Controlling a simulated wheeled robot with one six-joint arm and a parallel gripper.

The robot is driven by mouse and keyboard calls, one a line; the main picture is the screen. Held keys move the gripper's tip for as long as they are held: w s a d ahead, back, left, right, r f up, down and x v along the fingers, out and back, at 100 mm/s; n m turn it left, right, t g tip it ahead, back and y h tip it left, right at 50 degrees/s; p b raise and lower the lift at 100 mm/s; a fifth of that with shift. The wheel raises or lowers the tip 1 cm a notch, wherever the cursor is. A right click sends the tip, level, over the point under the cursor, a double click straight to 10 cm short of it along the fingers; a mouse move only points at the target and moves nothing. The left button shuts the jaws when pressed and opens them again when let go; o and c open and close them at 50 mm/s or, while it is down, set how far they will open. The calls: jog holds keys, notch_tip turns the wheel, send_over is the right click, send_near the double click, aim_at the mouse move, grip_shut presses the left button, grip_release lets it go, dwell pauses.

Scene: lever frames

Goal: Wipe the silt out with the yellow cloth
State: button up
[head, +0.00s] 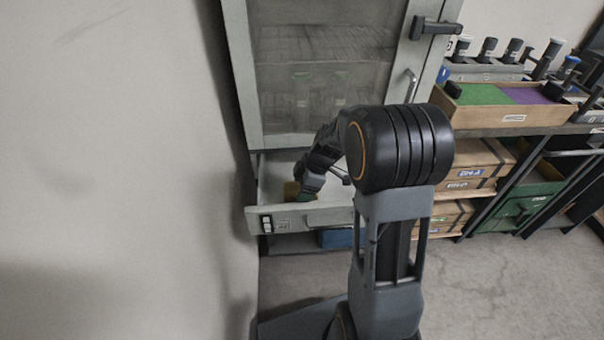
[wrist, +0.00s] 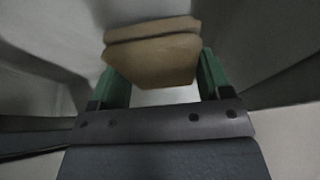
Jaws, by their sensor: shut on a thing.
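The yellow cloth (wrist: 152,60) is a folded tan-yellow pad between the two green fingers of my gripper (wrist: 161,72) in the wrist view. My gripper is shut on it. My arm hides the right part of the drawer. I cannot make out any silt in either view, and cannot tell whether the cloth touches the drawer floor.
The grey cabinet (head: 235,75) stands above the drawer, its glass door (head: 320,60) shut and bottles behind it. A plain wall (head: 120,170) is close on the left. On the right a shelf holds a wooden tray (head: 500,117) and boxes (head: 475,155). Floor at lower right is clear.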

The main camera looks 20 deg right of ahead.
jog(key=shift+r+p, duration=1)
jog(key=shift+r, duration=1.25)
